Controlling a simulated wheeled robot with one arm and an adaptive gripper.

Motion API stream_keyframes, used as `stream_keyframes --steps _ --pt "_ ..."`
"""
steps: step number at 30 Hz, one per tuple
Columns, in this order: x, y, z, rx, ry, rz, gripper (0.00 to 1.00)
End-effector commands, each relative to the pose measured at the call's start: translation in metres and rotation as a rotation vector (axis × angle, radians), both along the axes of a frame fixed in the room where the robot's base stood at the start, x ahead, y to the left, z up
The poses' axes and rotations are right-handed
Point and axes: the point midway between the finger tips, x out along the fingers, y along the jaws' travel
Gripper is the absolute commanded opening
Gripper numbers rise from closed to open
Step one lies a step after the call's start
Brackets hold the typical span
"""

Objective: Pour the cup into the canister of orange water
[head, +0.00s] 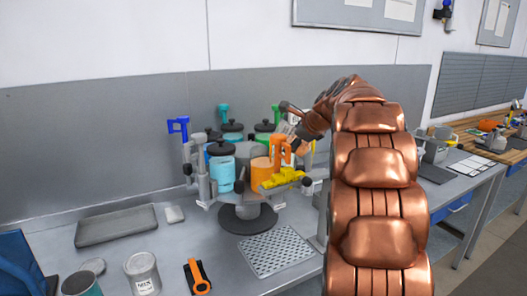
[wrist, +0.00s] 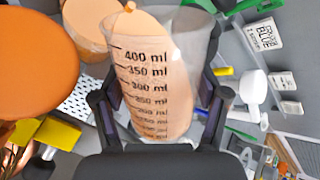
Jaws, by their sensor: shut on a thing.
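My gripper (wrist: 160,105) is shut around a clear measuring cup (wrist: 188,40) with black ml marks. The cup is tilted, and its peach-orange contents (wrist: 150,75) reach up to the rim at the top of the wrist view. A peach-orange canister (wrist: 88,28) lies just beyond the rim at upper left; I cannot tell whether any liquid is falling into it. In the head view the orange canister (head: 261,174) stands on the agitator, with my gripper (head: 290,136) above and to its right. The cup is mostly hidden there behind the orange handle (head: 281,150) and my arm.
The agitator carries a cyan canister (head: 221,172) with a black lid, green-handled lidded ones behind and a yellow clamp (head: 283,179) in front. A perforated plate (head: 276,252), a labelled tin (head: 143,273) and an orange-black tool (head: 197,277) lie on the bench.

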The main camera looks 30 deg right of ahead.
Motion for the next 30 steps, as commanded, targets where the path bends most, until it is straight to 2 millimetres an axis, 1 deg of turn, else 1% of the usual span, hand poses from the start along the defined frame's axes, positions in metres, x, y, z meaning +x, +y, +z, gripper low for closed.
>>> stream_keyframes --steps 30 --pt "0.0002 0.0007 0.0046 -0.047 0.032 0.0 0.29"
